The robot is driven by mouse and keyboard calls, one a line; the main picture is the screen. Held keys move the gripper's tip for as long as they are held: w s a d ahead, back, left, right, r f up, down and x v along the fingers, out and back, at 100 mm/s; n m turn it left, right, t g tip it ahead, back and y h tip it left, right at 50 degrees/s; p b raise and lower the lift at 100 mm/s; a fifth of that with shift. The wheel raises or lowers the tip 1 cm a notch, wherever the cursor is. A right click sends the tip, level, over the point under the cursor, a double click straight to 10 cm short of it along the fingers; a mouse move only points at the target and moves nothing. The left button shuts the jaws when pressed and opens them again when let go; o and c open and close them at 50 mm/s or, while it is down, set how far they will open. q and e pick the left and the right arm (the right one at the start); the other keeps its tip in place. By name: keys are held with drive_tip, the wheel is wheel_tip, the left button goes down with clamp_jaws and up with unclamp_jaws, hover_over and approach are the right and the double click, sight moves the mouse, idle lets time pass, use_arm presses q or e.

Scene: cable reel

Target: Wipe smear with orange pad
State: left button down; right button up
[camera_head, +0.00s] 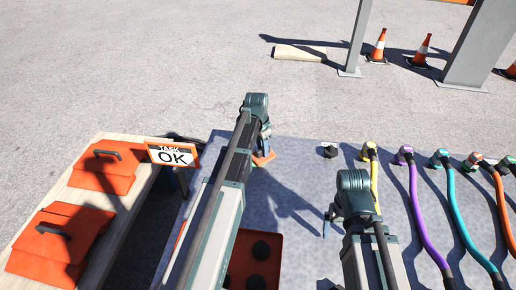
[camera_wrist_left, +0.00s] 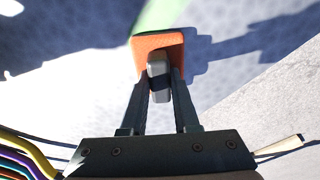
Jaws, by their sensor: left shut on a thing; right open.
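The orange pad (camera_head: 263,158) is at the far left part of the grey speckled table (camera_head: 300,180). My left gripper (camera_head: 265,146) is shut on it; in the left wrist view the pad (camera_wrist_left: 174,42) sits at the fingertips (camera_wrist_left: 159,80), close to the surface. I cannot tell whether it touches. A pale green streak (camera_wrist_left: 160,13) runs beyond the pad in the left wrist view and may be the smear. In the head view it is mostly hidden by pad and arm. My right gripper (camera_head: 326,226) is open and empty above the table's middle.
Yellow, purple (camera_head: 421,205), teal and orange cables lie along the right side. A small dark and white item (camera_head: 329,150) stands at the far edge. An orange tray (camera_head: 268,238) is near the front.

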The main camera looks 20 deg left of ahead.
sight(256, 158)
use_arm(q)
drive_tip(key=shift+w+d, duration=0.15)
drive_tip(key=shift+d, duration=0.4)
drive_tip(key=shift+w+d, duration=0.15)
drive_tip(key=shift+d, duration=0.35)
drive_tip(key=shift+s, duration=0.15)
drive_tip(key=shift+s+d+f, duration=0.1)
drive_tip(key=shift+s+d, duration=0.1)
drive_tip(key=shift+s, duration=0.45)
drive_tip(key=shift+s+d, duration=0.15)
drive_tip(key=shift+s, duration=0.5)
drive_tip(key=shift+s+a, duration=0.25)
drive_tip(key=shift+a, duration=0.8)
drive_tip(key=shift+s+a, duration=0.2)
drive_tip(key=shift+a, duration=0.85)
drive_tip(key=shift+a, duration=0.1)
